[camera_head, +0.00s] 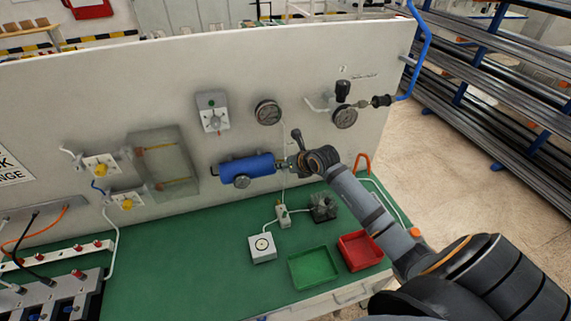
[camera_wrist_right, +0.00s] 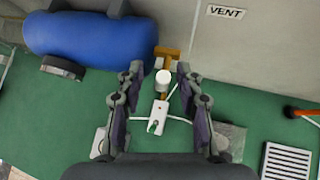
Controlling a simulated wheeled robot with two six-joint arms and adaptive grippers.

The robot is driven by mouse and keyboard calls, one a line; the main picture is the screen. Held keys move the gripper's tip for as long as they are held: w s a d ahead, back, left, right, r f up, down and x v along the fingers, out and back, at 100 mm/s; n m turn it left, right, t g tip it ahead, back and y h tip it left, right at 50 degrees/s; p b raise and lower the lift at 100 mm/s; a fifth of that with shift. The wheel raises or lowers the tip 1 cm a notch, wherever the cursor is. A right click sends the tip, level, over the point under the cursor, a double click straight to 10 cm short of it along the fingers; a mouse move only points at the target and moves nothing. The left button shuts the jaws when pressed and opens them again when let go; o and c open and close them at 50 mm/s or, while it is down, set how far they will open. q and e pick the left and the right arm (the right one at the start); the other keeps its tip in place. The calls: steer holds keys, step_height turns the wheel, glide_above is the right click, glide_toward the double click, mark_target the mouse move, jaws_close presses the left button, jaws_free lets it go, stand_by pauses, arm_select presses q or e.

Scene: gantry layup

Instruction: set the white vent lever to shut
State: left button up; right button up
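The white vent lever (camera_wrist_right: 162,80) shows in the right wrist view as a small white rounded end in front of a brass valve body (camera_wrist_right: 167,55). The valve sits at the right end of the blue cylinder (camera_wrist_right: 90,40). My right gripper (camera_wrist_right: 159,76) is open, with one finger on each side of the lever and visible gaps between. In the head view my right gripper (camera_head: 294,152) is beside the right end of the blue cylinder (camera_head: 247,166) and hides the lever. The lever points towards the wrist camera, so its exact angle is unclear. My left gripper is out of view.
A VENT label (camera_wrist_right: 226,13) is on the panel. On the green bench are a green tray (camera_head: 314,270), a red tray (camera_head: 360,250) and a white box (camera_head: 262,248).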

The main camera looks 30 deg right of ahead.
steer(key=shift+s+d+r, duration=0.15)
steer(key=shift+s+r, duration=0.1)
steer(key=v, duration=0.6)
steer(key=shift+s+r, duration=0.2)
steer(key=shift+s, duration=0.05)
